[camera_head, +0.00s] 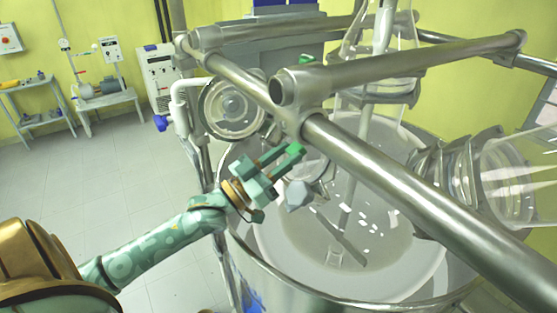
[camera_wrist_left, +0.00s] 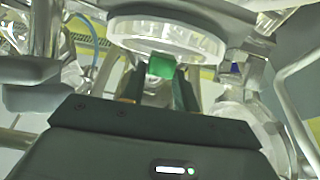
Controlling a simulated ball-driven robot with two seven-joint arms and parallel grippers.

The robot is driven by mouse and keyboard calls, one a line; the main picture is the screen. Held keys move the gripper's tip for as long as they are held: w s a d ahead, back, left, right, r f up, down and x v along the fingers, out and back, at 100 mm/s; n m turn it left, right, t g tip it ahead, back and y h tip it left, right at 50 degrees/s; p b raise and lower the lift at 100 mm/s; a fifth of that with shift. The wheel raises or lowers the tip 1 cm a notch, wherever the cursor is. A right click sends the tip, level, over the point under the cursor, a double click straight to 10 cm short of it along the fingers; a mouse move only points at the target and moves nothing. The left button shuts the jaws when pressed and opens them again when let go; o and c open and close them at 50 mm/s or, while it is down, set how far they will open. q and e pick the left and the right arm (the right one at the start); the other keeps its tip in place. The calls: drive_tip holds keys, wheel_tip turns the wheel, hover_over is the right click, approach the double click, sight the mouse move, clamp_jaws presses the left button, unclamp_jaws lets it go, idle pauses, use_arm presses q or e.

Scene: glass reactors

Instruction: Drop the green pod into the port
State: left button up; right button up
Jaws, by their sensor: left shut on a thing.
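The green pod (camera_head: 296,148) is a small bright green piece at the fingertips of my left gripper (camera_head: 291,155). In the left wrist view the green pod (camera_wrist_left: 161,67) sits between the two dark fingers, which are shut on it. The gripper is above the large glass reactor vessel (camera_head: 345,265), under the thick metal rail. In the wrist view a round, pale glass flange (camera_wrist_left: 165,38) lies just beyond the pod; I cannot tell whether they touch. I cannot tell for certain which opening is the port. My right gripper is not in view.
Thick metal rails (camera_head: 400,180) cross above the vessel, close to my left gripper. A round glass fitting (camera_head: 232,106) is at the vessel's left, and a ribbed glass neck (camera_head: 470,170) at its right. A trolley (camera_head: 105,98) stands far back; the floor at left is clear.

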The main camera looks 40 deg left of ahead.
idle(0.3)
use_arm(q)
drive_tip(key=o, duration=1)
drive_tip(key=shift+w, duration=0.1)
